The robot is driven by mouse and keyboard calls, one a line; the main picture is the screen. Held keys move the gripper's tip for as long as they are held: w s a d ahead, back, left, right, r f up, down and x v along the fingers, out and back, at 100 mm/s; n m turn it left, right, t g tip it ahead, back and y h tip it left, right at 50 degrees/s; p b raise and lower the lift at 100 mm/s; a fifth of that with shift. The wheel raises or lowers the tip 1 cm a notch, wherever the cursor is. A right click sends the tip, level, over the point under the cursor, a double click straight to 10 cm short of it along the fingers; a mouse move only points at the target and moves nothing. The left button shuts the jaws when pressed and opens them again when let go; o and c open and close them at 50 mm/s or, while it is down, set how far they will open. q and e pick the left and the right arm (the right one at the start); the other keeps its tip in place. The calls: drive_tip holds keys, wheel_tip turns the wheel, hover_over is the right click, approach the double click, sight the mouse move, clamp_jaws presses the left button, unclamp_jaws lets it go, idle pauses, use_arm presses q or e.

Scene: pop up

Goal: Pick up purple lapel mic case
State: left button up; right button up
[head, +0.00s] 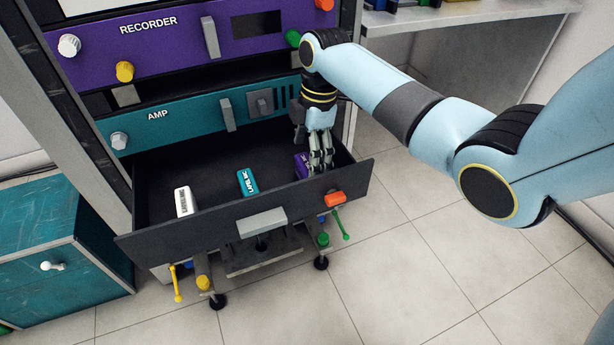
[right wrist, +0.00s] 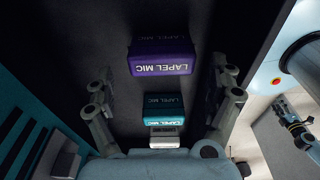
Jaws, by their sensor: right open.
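The purple lapel mic case (head: 301,165) lies in the open drawer at its right end, partly hidden behind my right gripper (head: 320,168). In the right wrist view the purple case (right wrist: 161,58) shows "LAPEL MIC" lettering and lies ahead of the gripper (right wrist: 165,95), whose two fingers are spread apart with nothing between them at their tips. The gripper points down into the drawer, close to the case; I cannot tell whether it touches. A teal lapel mic case (head: 247,182) lies at the drawer's middle and a white one (head: 184,202) at its left.
The dark drawer (head: 200,228) is pulled out of the rack below the teal AMP panel (head: 185,112) and the purple RECORDER panel (head: 180,40). A teal cabinet (head: 50,260) stands at the left. Tiled floor is clear at front right.

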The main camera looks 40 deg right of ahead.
sight(307, 164)
drive_tip(key=f, duration=0.1)
drive_tip(key=f+b, duration=0.1)
drive_tip(key=f, duration=0.1)
drive_tip(key=shift+a+f, duration=0.3)
drive_tip(key=shift+r, duration=0.1)
drive_tip(key=c, duration=1)
drive_tip(key=shift+o, duration=0.2)
drive_tip(key=shift+r, duration=0.1)
